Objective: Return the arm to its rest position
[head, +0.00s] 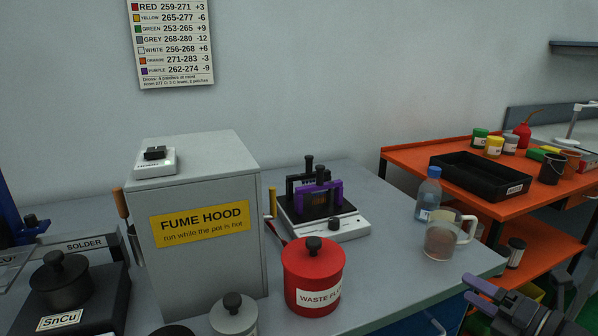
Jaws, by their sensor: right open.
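My right gripper (470,288) shows at the bottom right, its two grey-purple fingers apart and pointing left. It is open with nothing between the fingers. In the picture it lies just beyond the right front edge of the grey bench (385,268), below the glass mug (441,240). The rest of the right arm runs out of the frame at the bottom right. I cannot make out my left gripper in this view.
On the bench stand a red waste pot (314,270), a grey fume hood (200,275), a blue-capped bottle (428,197) and a device with purple parts (325,227). An orange cart (520,207) with a black tray (480,181) stands at the right.

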